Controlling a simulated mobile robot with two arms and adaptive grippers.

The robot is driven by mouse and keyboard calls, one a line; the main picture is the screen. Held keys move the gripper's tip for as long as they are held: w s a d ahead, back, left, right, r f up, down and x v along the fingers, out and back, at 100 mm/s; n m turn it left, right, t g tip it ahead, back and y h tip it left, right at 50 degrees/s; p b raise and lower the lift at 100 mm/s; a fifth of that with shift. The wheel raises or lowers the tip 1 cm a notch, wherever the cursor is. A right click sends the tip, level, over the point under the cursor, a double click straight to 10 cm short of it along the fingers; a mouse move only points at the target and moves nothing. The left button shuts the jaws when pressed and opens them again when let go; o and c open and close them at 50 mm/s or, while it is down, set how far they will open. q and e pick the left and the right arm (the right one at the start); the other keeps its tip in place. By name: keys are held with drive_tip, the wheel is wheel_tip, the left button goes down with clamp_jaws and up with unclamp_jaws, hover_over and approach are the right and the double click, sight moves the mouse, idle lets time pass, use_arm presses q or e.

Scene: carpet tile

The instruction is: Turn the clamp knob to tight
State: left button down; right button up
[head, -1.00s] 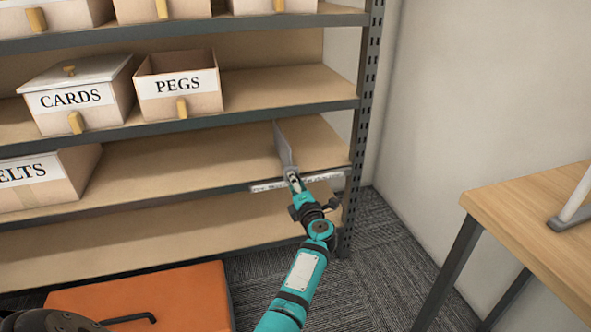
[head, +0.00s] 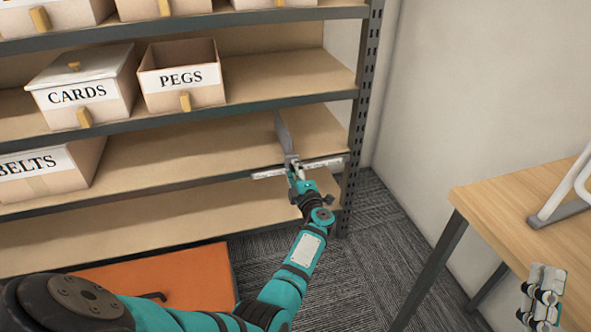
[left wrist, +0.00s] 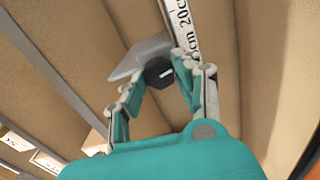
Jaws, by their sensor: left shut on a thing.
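The clamp is a grey metal divider plate (head: 282,132) standing on the lower shelf, at the shelf's front edge. In the left wrist view the plate (left wrist: 138,58) carries a dark knob (left wrist: 158,72) with a short white line on its face. My left gripper (head: 295,168) reaches the shelf's front edge at the clamp. In the left wrist view, its two fingers (left wrist: 153,80) are on either side of the knob, shut on it; the head view hides the knob. A gripper (head: 541,294), seemingly my right one, shows at the lower right, away from the shelf; its opening is unclear.
A white ruler strip (head: 325,162) runs along the shelf edge at the clamp. Boxes marked CARDS (head: 85,95), PEGS (head: 182,82) and BELTS (head: 55,175) stand to the left. A wooden table (head: 490,213) is at the right. An orange surface (head: 190,270) lies below the shelf.

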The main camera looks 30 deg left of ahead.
idle(0.4)
use_arm(q)
drive_tip(key=c, duration=0.9)
unclamp_jaws()
drive_tip(key=shift+c, duration=0.2)
